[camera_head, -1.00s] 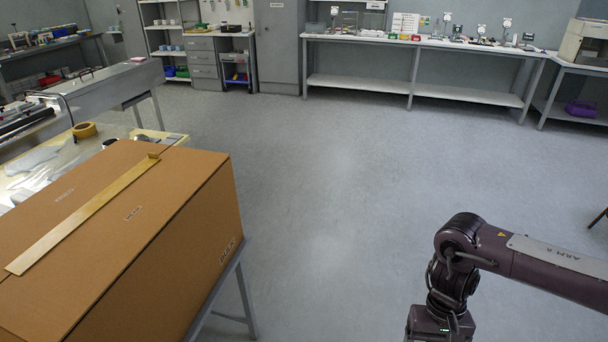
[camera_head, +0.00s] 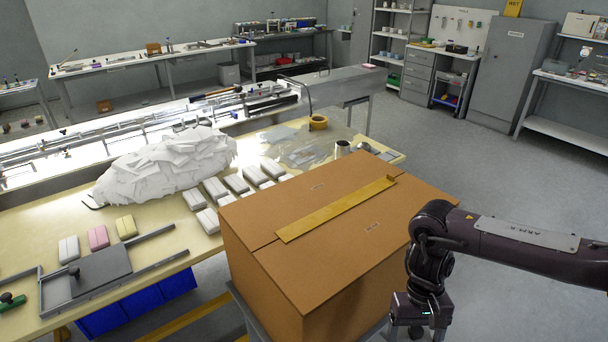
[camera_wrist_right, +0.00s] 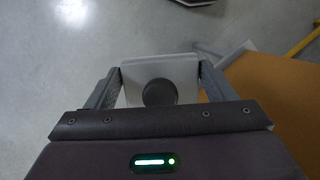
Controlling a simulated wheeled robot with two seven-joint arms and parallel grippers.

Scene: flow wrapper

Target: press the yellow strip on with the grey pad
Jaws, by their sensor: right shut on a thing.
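The yellow strip (camera_head: 335,209) lies along the top of a brown cardboard box (camera_head: 400,217), across its middle seam. Its far right end has a small raised tab. My right gripper (camera_head: 408,328) hangs at the box's right side, its tips cut off low in the head view. In the right wrist view my right gripper (camera_wrist_right: 159,82) is shut on the grey pad (camera_wrist_right: 186,70), a pale plate with a dark round knob. The pad is over the floor, beside the box, apart from the strip. My left gripper is not in view.
A long machine runs behind. The floor at the right is clear.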

